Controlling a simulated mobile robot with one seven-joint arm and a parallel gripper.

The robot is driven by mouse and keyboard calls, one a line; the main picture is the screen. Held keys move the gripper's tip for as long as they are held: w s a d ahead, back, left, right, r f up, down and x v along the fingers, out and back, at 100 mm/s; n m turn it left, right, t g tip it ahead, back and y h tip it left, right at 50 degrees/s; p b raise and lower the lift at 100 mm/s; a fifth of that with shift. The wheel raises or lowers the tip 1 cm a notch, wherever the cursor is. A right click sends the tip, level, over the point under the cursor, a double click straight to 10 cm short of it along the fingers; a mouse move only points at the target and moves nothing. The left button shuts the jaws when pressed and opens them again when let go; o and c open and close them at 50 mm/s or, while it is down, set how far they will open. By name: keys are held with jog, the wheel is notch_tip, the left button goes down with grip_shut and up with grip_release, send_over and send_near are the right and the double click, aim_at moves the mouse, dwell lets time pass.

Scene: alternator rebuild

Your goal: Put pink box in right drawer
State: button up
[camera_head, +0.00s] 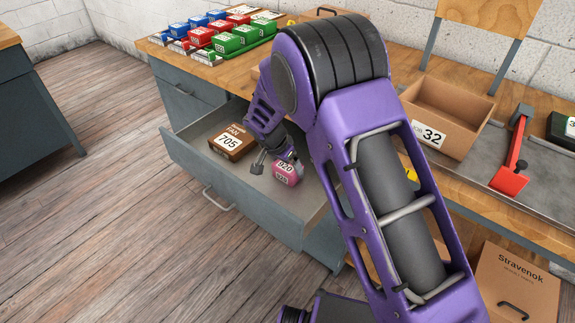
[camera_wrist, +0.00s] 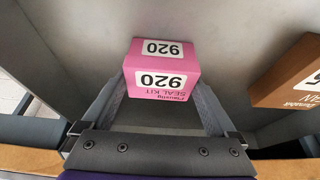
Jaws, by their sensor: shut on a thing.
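The pink box (camera_head: 287,171), labelled 920, is inside the open drawer (camera_head: 250,180) in the head view. The wrist view also shows the pink box (camera_wrist: 160,70), with "SEAL KIT" on it. My gripper (camera_head: 274,165) has its fingers on either side of the pink box; in the wrist view my gripper (camera_wrist: 162,88) is shut on it. The box is at or just above the drawer floor; I cannot tell whether it touches. My arm hides the drawer's right part.
A brown box (camera_head: 232,141) labelled 705 lies in the same drawer, left of the pink box. Red, green and blue boxes (camera_head: 220,30) stand on the bench. An open cardboard box (camera_head: 446,116) marked 32 and a red tool (camera_head: 511,178) are at right.

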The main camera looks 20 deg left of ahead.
jog(key=o, duration=1)
jog(key=shift+r, duration=0.1)
jog(key=p+v, duration=0.1)
jog(key=v, duration=1.1)
jog(key=shift+p, duration=0.35)
